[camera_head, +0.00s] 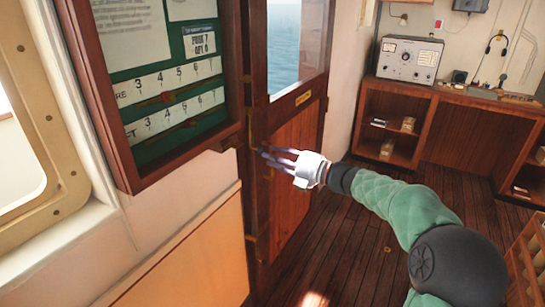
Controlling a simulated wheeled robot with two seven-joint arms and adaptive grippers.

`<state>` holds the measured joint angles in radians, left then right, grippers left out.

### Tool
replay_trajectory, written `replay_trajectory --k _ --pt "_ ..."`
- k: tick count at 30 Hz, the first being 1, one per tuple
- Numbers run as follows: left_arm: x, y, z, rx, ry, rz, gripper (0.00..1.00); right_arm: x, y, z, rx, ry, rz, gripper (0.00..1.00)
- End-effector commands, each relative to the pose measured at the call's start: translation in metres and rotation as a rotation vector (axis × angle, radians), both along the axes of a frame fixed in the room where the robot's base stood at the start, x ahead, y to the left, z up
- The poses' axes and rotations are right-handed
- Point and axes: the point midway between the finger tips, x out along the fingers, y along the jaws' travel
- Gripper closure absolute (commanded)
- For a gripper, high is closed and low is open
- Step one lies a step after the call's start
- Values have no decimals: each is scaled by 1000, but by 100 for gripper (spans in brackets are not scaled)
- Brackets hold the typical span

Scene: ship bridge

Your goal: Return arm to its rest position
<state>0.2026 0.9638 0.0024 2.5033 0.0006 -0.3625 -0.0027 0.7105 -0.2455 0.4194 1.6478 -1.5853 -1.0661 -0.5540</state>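My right arm (395,208), in green covering with dark joints, reaches in from the lower right and points left. Its white gripper (267,155) is in front of the edge of a brown wooden door (297,170), by the dark frame. Its slim grey fingers point left; they are small, and I cannot tell how far apart they are or whether they touch the door. No object shows in the gripper. My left gripper is not in view.
A framed green board (165,85) with number strips hangs on the left wall beside a window frame (45,120). A wooden desk (455,95) with a grey instrument (408,60) stands at the back right. A slatted wooden rack (527,265) is lower right. Plank floor (335,235) is open between.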

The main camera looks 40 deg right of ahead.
Motion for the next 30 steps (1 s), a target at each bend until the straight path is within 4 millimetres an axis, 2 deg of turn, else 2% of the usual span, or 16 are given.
replay_trajectory --k 11,14,16,17,20,24,26,27,30 --pt "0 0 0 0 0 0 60 1 0 -1 5 2 -1 65" --pt "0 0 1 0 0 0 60 9 3 -13 59 21 -7 65" --pt "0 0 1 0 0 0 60 22 7 -32 148 55 -19 65" --pt "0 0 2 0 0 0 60 28 10 -41 196 72 -27 65" --pt "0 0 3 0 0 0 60 52 22 -88 396 164 -68 65" --pt "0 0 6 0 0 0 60 76 51 -169 684 344 -153 65" --pt "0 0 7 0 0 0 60 81 66 -205 794 427 -195 65" --pt "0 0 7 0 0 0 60 82 77 -229 861 486 -225 65" --pt "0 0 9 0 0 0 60 78 106 -287 1012 635 -307 65"
